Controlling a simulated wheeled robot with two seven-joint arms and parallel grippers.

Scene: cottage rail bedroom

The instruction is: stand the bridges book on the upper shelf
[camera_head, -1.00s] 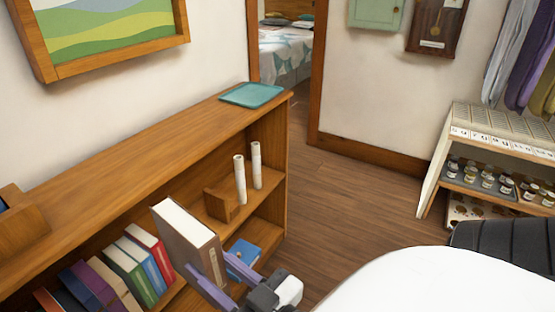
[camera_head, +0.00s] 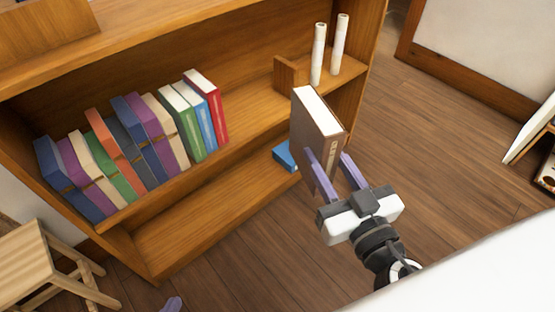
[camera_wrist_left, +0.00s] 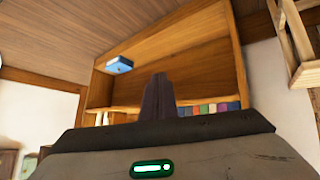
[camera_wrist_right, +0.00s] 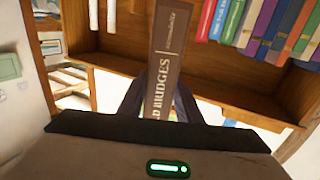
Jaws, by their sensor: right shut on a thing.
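The bridges book (camera_head: 317,125) is brown with white pages, and its spine in the right wrist view (camera_wrist_right: 168,60) reads "BRIDGES". My right gripper (camera_head: 335,170) is shut on it and holds it upright, slightly tilted, in front of the bookcase's right part. The upper shelf (camera_head: 245,120) carries a leaning row of several coloured books (camera_head: 130,145) on the left, ending at a red book (camera_head: 208,105). A clear stretch lies right of the red book. My left gripper (camera_head: 172,304) shows only its tips at the bottom edge; its fingers look together and empty in the left wrist view (camera_wrist_left: 158,98).
A wooden block or bookend (camera_head: 285,75) and two white cylinders (camera_head: 318,55) stand on the upper shelf's right end. A blue book (camera_head: 285,155) lies on the lower shelf (camera_head: 200,215). A wooden stool (camera_head: 35,265) stands at lower left. A white surface (camera_head: 490,265) fills the lower right.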

